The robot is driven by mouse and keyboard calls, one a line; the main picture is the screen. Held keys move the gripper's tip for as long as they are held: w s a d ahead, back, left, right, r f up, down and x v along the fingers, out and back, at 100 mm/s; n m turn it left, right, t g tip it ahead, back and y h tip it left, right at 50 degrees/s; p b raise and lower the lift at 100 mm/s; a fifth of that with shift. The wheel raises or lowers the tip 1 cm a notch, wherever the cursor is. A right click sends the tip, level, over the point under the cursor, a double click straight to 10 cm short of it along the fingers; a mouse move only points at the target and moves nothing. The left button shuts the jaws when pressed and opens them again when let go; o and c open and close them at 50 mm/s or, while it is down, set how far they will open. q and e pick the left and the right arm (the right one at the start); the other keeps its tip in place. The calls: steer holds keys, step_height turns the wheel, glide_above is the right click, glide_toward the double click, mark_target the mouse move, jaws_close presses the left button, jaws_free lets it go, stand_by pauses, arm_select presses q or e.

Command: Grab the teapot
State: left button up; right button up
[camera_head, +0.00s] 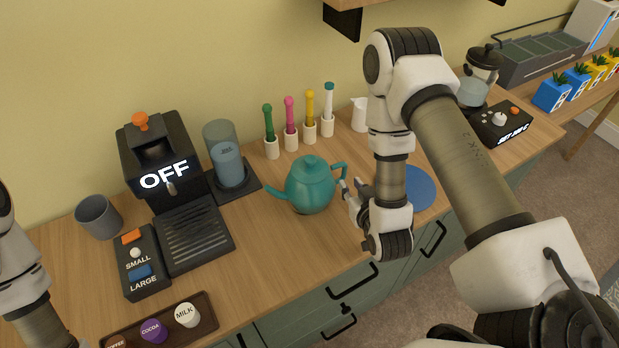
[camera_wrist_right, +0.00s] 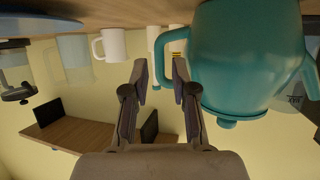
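The teal teapot (camera_head: 311,187) stands upright on the wooden counter, its spout to the left and its handle to the right in the head view. My right gripper (camera_head: 350,186) is just right of the handle, with its fingers apart. In the right wrist view, which is upside down, the teapot (camera_wrist_right: 245,55) fills the right side. The open fingers of the right gripper (camera_wrist_right: 160,78) point toward the handle, and one finger overlaps it; I cannot tell whether they touch. Of my left arm only a link shows at the left edge, and its gripper is out of view.
A coffee machine (camera_head: 165,160) and a grey cup (camera_head: 98,216) stand to the left. Several coloured utensils in white holders (camera_head: 291,140) stand behind the teapot. A white mug (camera_head: 360,114) and a blue round mat (camera_head: 420,188) are near my right arm. Counter in front of the teapot is clear.

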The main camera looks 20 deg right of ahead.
mark_target(345, 173)
steer(key=shift+w+d+r+p, duration=0.1)
steer(key=shift+w+r+p, duration=0.1)
steer(key=shift+w+p, duration=0.25)
steer(key=p+x, duration=0.1)
steer(key=x, duration=0.3)
steer(key=shift+w+d, duration=0.15)
steer(key=shift+w, duration=0.15)
steer(key=shift+w+f, duration=0.1)
steer(key=shift+f, duration=0.1)
steer(key=shift+r, duration=0.1)
jaws_close()
steer(key=shift+r, duration=0.15)
